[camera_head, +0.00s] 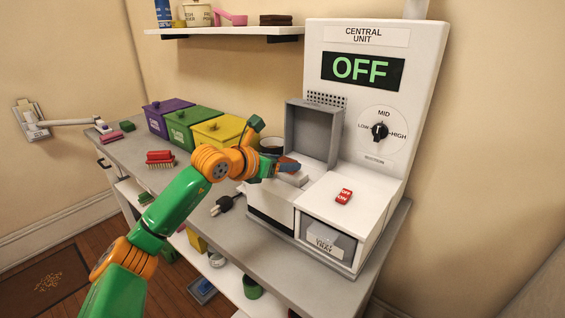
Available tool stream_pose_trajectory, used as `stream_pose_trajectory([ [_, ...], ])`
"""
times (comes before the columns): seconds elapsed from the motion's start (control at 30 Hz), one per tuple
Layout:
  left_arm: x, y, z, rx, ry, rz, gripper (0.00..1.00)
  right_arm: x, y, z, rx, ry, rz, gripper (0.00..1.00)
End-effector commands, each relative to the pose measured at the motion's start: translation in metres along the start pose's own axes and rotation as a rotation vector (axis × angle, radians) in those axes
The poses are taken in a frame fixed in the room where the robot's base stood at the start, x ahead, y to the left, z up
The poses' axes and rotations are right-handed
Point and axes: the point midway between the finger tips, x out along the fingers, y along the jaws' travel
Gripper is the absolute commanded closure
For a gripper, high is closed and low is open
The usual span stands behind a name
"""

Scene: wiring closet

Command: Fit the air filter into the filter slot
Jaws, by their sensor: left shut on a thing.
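The central unit (425,60) stands on the counter's right end, its display reading OFF. A grey hollow cover (314,134) stands raised at the left of its base. My left gripper (289,168) is in front of this cover, over the base's left section. It is shut on a pale block (294,179), which seems to be the air filter, low in the opening by the cover. The arm and fingers hide part of it, so I cannot tell how deep it sits. The filter slot's edges are mostly hidden. My right gripper is out of view.
A red ON/OFF switch (344,196) is on top of the base, above a grey tray (328,240). Purple (168,117), green (193,127) and yellow (226,131) bins stand behind my arm. A black plug (222,205) and red brush (160,158) lie on the counter.

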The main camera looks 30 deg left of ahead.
Motion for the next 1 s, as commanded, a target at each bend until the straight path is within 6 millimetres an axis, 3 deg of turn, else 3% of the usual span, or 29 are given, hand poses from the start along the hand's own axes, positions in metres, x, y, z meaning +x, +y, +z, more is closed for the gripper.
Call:
stream_pose_trajectory([
  [0.67,0.007,0.0,-0.015,0.0,0.0,0.0,1.0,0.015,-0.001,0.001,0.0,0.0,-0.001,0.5],
  [0.7,0.006,0.0,-0.014,0.0,-0.001,0.0,0.33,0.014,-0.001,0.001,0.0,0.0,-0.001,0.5],
  [0.8,0.006,0.0,-0.013,0.0,-0.001,0.0,0.06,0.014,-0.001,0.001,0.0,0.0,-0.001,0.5],
  [1.0,0.006,0.0,-0.013,0.0,-0.001,0.0,0.04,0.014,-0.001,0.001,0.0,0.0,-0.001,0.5],
])
